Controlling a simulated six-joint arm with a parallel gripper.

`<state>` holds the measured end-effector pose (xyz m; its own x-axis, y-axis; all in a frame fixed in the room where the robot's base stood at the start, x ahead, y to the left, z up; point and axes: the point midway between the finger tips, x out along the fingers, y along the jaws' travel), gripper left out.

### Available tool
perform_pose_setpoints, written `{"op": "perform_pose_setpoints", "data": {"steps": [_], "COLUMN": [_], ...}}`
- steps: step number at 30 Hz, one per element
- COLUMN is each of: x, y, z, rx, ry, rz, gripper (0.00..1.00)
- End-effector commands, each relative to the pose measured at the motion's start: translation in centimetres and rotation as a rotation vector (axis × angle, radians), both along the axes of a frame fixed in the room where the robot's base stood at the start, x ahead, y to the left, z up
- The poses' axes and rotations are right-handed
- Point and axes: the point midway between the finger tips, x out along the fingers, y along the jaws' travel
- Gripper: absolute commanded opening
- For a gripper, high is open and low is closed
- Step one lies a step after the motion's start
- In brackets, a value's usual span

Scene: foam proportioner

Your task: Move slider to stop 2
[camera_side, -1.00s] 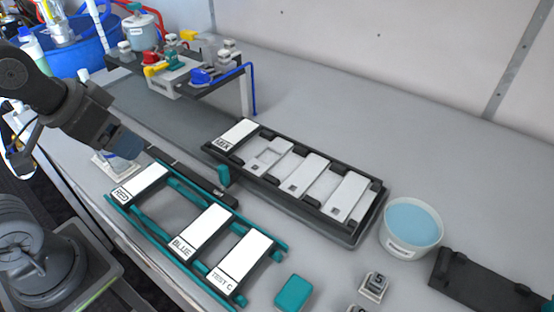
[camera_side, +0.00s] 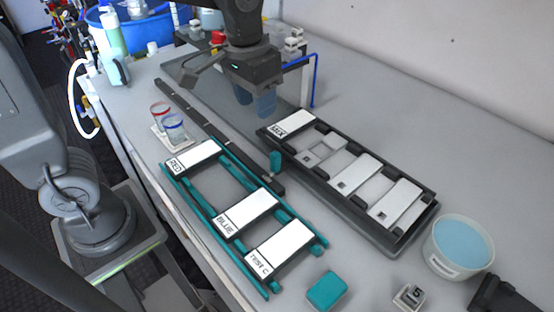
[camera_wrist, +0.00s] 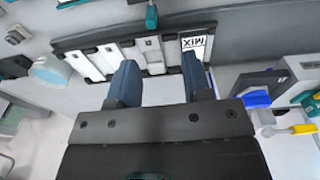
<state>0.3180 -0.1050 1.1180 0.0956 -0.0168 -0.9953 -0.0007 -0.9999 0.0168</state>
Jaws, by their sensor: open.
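The slider is probably the small teal upright block (camera_side: 276,161) on the long dark rail (camera_side: 215,130), close to the rail's near right end. It also shows as a teal piece at the top of the wrist view (camera_wrist: 151,16). No stop numbers are readable on the rail. My gripper (camera_side: 254,108) hangs above the table, behind the slider and close to the MIX end of the black tray. Its two blue fingers are apart and empty, and they also show in the wrist view (camera_wrist: 159,70). The gripper is clear of the slider.
The black tray (camera_side: 352,235) with white plates lies right of the rail. The teal rack (camera_side: 192,205) labelled RED, BLUE and TEST C lies in front. Two cups (camera_side: 173,128) stand left of the rail. A tub of blue liquid (camera_side: 460,248) stands at right.

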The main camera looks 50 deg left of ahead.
Motion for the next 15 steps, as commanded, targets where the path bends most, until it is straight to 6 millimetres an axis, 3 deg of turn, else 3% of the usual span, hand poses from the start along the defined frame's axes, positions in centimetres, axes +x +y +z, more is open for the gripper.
{"op": "perform_pose_setpoints", "data": {"steps": [6, 11, 15], "x": [2.5, 2.7, 2.6], "y": [-1.8, -2.0, -2.0], "z": [-1.7, -2.6, -4.6], "rx": [0.015, 0.018, 0.018], "ry": [0.089, 0.1, 0.102], "rz": [-0.001, 0.0, 0.0], "gripper": [0.45, 0.45, 0.45]}}
